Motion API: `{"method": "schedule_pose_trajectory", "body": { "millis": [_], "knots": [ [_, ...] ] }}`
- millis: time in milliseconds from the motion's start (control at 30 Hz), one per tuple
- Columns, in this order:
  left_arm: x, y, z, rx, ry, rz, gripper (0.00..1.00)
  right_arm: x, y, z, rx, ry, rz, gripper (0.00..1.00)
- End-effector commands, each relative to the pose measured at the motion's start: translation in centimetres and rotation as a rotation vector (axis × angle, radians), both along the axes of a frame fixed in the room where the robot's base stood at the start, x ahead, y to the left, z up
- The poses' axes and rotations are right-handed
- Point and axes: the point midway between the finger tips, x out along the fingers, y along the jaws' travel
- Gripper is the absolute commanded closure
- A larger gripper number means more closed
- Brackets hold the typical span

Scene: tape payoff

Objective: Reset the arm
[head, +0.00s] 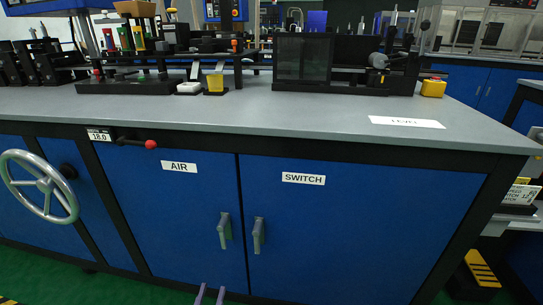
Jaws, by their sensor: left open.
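My left gripper (211,291) shows only as two thin purple fingertips at the bottom edge, apart from each other with nothing between them. They are low in front of the blue cabinet doors, below the grey door handles. The rest of it is out of frame. My right gripper is not in view. A black device with a dark guard panel (304,58) stands on the bench; I cannot tell which part is the arm.
A grey handwheel (40,184) is on the left front. The grey benchtop (250,110) is mostly clear along its front. The doors carry labels AIR (179,167) and SWITCH (303,179). Other benches stand behind.

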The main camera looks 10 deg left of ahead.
Motion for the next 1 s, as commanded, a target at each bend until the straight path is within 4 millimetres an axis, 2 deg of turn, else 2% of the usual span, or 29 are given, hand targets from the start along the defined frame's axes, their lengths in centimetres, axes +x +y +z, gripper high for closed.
{"method": "schedule_pose_trajectory", "body": {
  "millis": [133, 267, 467, 733, 767, 1000],
  "knots": [
    [0.9, -1.6, -2.0, -0.005, 0.270, -0.074, 0.50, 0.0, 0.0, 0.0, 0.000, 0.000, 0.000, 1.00],
    [-0.1, -3.8, -4.0, -0.012, 0.515, -0.156, 0.50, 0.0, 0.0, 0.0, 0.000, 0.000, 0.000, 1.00],
    [-3.1, -6.9, -5.7, -0.008, 0.789, -0.266, 0.50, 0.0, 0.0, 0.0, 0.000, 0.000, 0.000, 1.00],
    [-8.9, -10.3, -6.3, 0.015, 1.090, -0.411, 0.50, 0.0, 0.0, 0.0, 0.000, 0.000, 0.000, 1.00],
    [-8.9, -9.9, -5.9, 0.024, 1.103, -0.396, 0.50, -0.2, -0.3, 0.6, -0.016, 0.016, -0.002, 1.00],
    [-10.2, -7.4, -7.7, 0.081, 1.211, -0.330, 0.50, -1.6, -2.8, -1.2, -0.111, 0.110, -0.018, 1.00]
  ]
}}
